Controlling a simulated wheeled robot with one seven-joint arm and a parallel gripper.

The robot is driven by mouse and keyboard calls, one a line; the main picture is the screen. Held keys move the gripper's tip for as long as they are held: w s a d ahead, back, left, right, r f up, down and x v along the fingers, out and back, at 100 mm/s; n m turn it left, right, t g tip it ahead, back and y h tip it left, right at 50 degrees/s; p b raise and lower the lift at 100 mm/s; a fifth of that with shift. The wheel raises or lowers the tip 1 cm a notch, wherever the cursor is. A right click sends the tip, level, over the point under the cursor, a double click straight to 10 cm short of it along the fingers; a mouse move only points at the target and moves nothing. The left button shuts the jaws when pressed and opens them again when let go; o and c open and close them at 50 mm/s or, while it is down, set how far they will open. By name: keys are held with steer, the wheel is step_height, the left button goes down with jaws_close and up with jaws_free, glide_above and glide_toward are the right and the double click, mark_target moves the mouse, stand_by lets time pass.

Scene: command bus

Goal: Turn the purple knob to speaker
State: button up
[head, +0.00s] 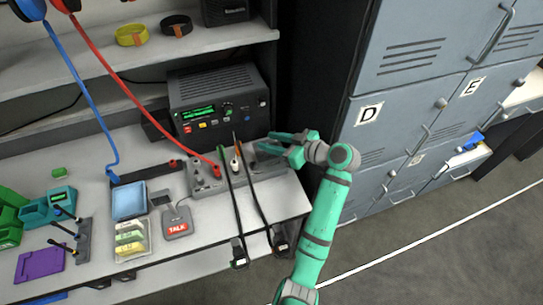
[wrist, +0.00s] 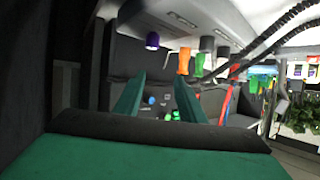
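A small purple rounded piece (wrist: 152,41) shows in the upper middle of the wrist view, against a pale surface. I cannot tell whether it is the purple knob. No purple knob can be made out in the head view. The dark radio unit (head: 190,92) with a green display and small coloured controls stands under the shelf. Any speaker marking is too small to read. My gripper (head: 277,144) is over the right end of the grey panel in front of the radio. In the wrist view its two green fingers (wrist: 158,105) are apart, with nothing held between them.
A grey panel (head: 204,185) with red plugs and black cables lies before the radio. A TALK pad (head: 177,222), blue tray (head: 129,201) and purple block (head: 40,263) are on the counter. Grey lockers (head: 410,60) stand close right of my arm. Red and blue cords hang at left.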

steer(key=s+r, duration=0.7)
steer(key=s, duration=0.5)
steer(key=shift+r, duration=0.2)
steer(key=shift+w+a, duration=0.1)
